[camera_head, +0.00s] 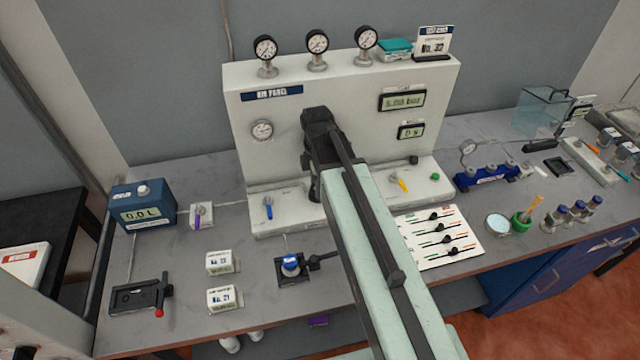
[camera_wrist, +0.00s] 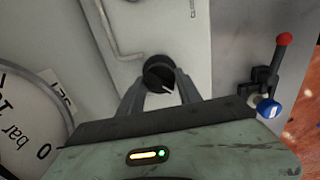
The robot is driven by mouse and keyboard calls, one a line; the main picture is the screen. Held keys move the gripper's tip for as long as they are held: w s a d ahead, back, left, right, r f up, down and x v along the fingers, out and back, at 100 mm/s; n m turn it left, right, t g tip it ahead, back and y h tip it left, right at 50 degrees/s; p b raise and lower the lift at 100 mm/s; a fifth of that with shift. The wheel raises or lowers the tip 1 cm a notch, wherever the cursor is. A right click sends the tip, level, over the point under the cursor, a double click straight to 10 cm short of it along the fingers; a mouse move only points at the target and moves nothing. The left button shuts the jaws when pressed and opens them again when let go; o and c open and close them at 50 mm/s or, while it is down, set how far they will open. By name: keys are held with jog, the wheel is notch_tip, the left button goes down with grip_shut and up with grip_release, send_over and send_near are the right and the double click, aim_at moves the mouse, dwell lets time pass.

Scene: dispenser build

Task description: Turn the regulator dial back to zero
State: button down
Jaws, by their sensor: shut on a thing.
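The regulator dial (camera_wrist: 159,73) is a round black knob with a white pointer line on the pale panel, in the wrist view. The line points down and to the right. My gripper (camera_wrist: 158,90) has one finger on each side of the dial and is shut on it. In the head view my arm stands in front of the white panel (camera_head: 350,80) and hides the dial. A panel readout (camera_head: 403,100) shows a value in bar, its digits too blurred to be sure of. A large gauge (camera_wrist: 22,125) marked bar shows at the left of the wrist view.
A blue valve handle (camera_head: 268,207) and a yellow one (camera_head: 402,184) stand on the panel's base. A red-tipped lever (camera_wrist: 283,55) shows at the right of the wrist view.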

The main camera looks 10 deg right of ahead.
jog(key=c, duration=0.8)
grip_release()
jog(key=shift+d, duration=0.15)
jog(key=shift+r, duration=0.1)
notch_tip(320, 180, up, 8)
jog(key=p, duration=0.8)
jog(key=shift+f, duration=0.2)
